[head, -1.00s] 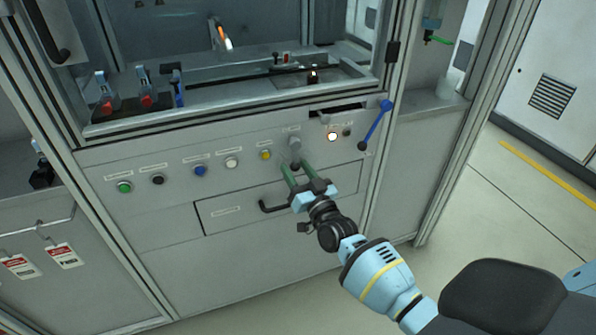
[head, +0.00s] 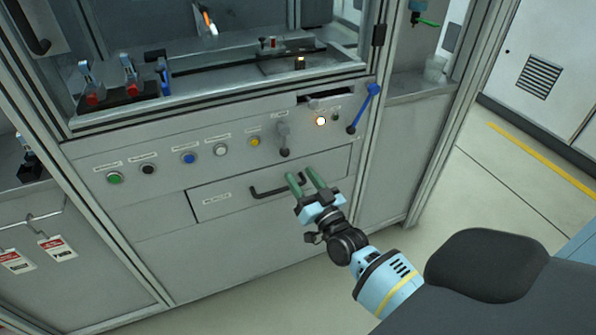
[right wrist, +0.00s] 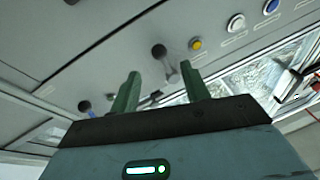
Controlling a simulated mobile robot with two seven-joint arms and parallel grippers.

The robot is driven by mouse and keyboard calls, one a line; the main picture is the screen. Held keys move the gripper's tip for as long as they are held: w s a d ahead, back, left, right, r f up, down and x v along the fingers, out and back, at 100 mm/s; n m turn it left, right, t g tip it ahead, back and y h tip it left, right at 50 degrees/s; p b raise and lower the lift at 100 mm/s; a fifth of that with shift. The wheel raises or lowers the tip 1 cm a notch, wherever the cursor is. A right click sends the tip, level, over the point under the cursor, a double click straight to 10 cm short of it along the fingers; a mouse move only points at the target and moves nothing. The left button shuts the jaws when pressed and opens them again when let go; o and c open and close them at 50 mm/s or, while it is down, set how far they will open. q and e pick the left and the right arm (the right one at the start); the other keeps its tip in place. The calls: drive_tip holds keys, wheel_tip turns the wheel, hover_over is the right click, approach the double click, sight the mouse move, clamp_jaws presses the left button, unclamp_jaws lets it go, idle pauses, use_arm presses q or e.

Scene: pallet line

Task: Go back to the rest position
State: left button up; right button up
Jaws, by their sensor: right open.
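My right gripper (head: 305,182) is open and empty, with two green fingers pointing up and away from me. In the head view it is in front of the drawer with the black handle (head: 277,188), overlapping the handle's right part in the picture. The grey lever switch (head: 283,138) is above it and apart from the fingers. In the right wrist view the fingers (right wrist: 160,95) are spread, with nothing between them, and the lever switch (right wrist: 164,60) shows beyond them. My left gripper is not in view.
A row of buttons, including green (head: 114,178), blue (head: 189,158) and yellow (head: 255,142), runs along the panel. A lit button (head: 321,121) and a blue lever (head: 364,108) are to the right. Red-and-white tags (head: 57,248) hang at lower left. Open floor (head: 490,220) lies right.

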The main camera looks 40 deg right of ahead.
idle(0.5)
